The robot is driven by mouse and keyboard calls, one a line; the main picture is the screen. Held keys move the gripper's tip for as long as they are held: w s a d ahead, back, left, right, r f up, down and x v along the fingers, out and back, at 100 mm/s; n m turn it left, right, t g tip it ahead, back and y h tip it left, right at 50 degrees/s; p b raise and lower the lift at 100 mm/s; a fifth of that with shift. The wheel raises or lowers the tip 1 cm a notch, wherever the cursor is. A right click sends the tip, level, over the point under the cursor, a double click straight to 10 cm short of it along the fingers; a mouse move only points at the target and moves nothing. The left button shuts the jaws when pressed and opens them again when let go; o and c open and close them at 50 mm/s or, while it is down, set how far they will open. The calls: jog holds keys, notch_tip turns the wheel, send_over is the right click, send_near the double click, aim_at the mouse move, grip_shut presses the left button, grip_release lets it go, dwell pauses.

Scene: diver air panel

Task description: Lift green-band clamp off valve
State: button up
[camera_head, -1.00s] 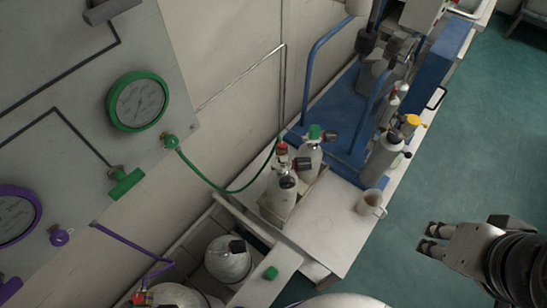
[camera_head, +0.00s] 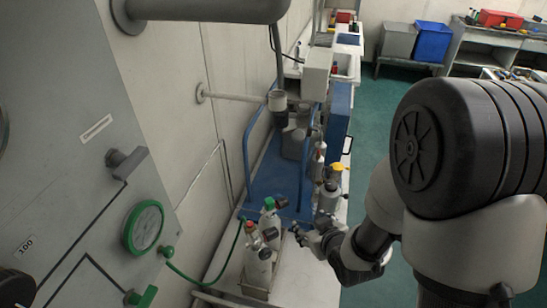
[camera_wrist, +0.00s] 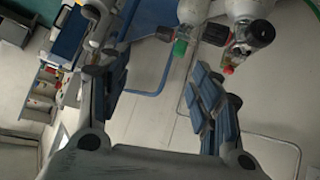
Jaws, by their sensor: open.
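Two grey cylinders stand side by side in a holder on the white bench. The rear cylinder's valve carries a green piece (camera_head: 269,203), seemingly the green band; the clamp's full shape is too small to tell. The green piece also shows in the wrist view (camera_wrist: 180,48), beside a dark round knob. The front cylinder's valve has a red part (camera_head: 250,227), also in the wrist view (camera_wrist: 228,70). My gripper (camera_head: 299,233) is open and empty, just right of the cylinder tops. In the wrist view its fingers (camera_wrist: 165,85) are apart, with bare wall and bench between them.
A green hose (camera_head: 212,284) runs from the grey wall panel (camera_head: 80,200) to the cylinders. Open green floor lies to the right.

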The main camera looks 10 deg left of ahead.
jog(key=s+a+f+n+y+p, duration=0.1)
jog(key=s+a+f+y+p, duration=0.15)
jog(key=a, duration=0.25)
jog(key=t+y+p, duration=0.1)
jog(key=y+p, duration=0.1)
jog(key=y, duration=0.1)
send_near(251, 227)
jog(key=b+x, duration=0.4)
jog(key=b, duration=0.1)
jog(key=shift+s+d+f, duration=0.1)
jog(key=shift+s+f, duration=0.05)
jog(key=shift+f, duration=0.15)
jog(key=shift+h, duration=0.25)
jog(key=shift+b+x, duration=0.8)
jog(key=shift+x, duration=2.5)
jog(key=shift+c, duration=0.4)
grip_shut()
jog(key=shift+r, duration=0.1)
